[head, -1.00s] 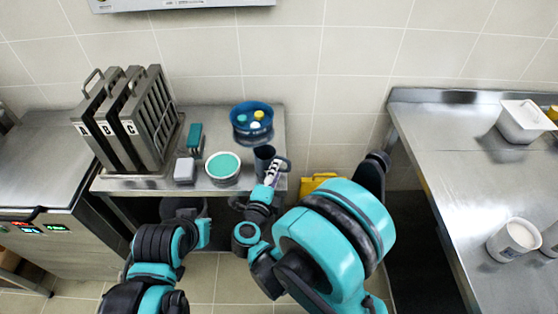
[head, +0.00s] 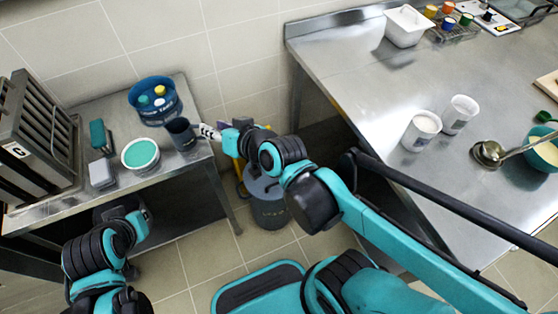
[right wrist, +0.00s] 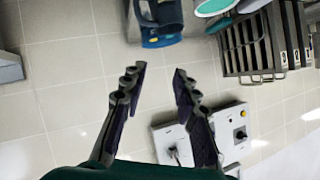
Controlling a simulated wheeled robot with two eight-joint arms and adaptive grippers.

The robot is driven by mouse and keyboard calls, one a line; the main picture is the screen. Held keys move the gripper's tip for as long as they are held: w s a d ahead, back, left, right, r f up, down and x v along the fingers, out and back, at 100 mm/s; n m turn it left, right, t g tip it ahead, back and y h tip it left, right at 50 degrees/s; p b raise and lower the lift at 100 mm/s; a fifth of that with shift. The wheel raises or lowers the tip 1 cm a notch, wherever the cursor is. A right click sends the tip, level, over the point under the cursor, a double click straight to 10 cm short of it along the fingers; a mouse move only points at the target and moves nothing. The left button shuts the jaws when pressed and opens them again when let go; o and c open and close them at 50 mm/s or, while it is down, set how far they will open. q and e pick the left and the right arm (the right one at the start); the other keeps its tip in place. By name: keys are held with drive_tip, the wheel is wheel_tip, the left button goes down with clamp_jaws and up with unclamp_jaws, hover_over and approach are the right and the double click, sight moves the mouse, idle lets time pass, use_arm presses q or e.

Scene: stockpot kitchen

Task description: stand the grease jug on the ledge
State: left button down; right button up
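The dark jug (head: 181,134), which I take as the grease jug, stands upright near the right edge of the small steel table (head: 45,212). My right gripper (head: 208,131) is just right of it in the head view. In the right wrist view the open gripper (right wrist: 158,85) has nothing between its fingers. The jug (right wrist: 167,12) with its handle shows at the top of that view, beyond the fingertips. My left arm is at lower left in the head view, but its fingers do not show. I cannot tell which surface is the ledge.
A blue tub (head: 153,103) stands behind the jug. A teal-topped bowl (head: 140,155), a grey block (head: 102,173) and a slatted rack (head: 42,130) are to the left. A grey drum (head: 270,212) stands on the floor. The large right counter (head: 350,60) has bare room at its left.

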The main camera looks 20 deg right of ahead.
drive_tip(key=s+d+f+g+h, duration=0.4)
drive_tip(key=s+d+f, duration=0.3)
drive_tip(key=s+d, duration=0.4)
drive_tip(key=shift+d+f+n+g+h, duration=0.25)
drive_tip(key=shift+d+n+g+h, duration=0.05)
drive_tip(key=shift+d+g, duration=0.1)
use_arm(q)
drive_tip(key=c, duration=2.3)
unclamp_jaws()
